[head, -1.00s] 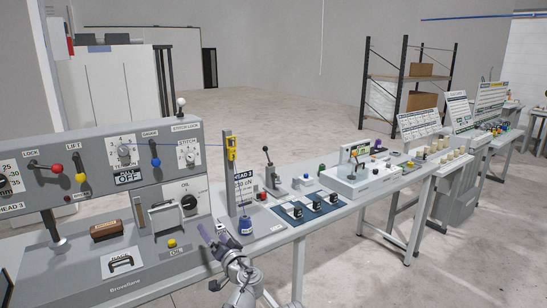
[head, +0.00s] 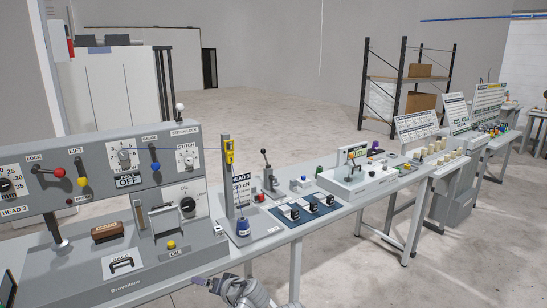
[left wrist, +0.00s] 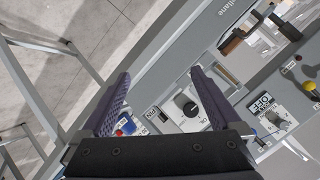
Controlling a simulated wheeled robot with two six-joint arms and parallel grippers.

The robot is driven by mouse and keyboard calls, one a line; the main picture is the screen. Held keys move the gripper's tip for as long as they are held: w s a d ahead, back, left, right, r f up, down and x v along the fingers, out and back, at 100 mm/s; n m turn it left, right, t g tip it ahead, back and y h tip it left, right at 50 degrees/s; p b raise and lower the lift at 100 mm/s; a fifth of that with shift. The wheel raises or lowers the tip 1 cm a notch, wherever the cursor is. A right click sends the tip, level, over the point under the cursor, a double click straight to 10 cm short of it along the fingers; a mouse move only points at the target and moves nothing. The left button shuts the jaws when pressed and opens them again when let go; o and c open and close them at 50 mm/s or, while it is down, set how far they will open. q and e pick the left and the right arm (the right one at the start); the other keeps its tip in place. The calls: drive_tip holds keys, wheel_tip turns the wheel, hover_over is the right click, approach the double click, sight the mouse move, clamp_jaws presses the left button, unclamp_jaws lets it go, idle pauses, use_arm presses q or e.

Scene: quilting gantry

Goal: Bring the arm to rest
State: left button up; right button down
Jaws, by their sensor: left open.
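My left gripper (head: 208,283) is low at the bottom edge of the head view, in front of the grey machine's front edge. Much of its arm (head: 245,293) is cut off by the frame. In the left wrist view the two dark purple fingers stand wide apart, and the gripper (left wrist: 161,77) is open with nothing between the fingertips. The grey machine (head: 75,272) with levers and dials lies beyond it. My right gripper is in neither view.
A blue cone (head: 243,227) stands by a post with a yellow device (head: 229,150). The bench (head: 290,233) runs right, with dark pads (head: 305,208) and a white control box (head: 357,183). Open floor (head: 345,270) lies in front; shelving (head: 410,75) stands behind.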

use_arm(q)
drive_tip(key=s+d+f+m+g+h+p, duration=0.1)
drive_tip(key=s+d+f+g+h, duration=0.1)
drive_tip(key=s, duration=0.4)
drive_tip(key=s+d+f+m+g+h, duration=0.1)
drive_tip(key=s+d+f+g+h, duration=0.2)
drive_tip(key=s+d, duration=0.3)
drive_tip(key=s+d+f+m+g+h+p, duration=0.1)
drive_tip(key=s+d+f+g+h, duration=0.1)
drive_tip(key=s, duration=0.5)
drive_tip(key=shift+s+d+f+m+g+p, duration=0.35)
drive_tip(key=shift+d+g, duration=0.45)
drive_tip(key=shift+d, duration=0.3)
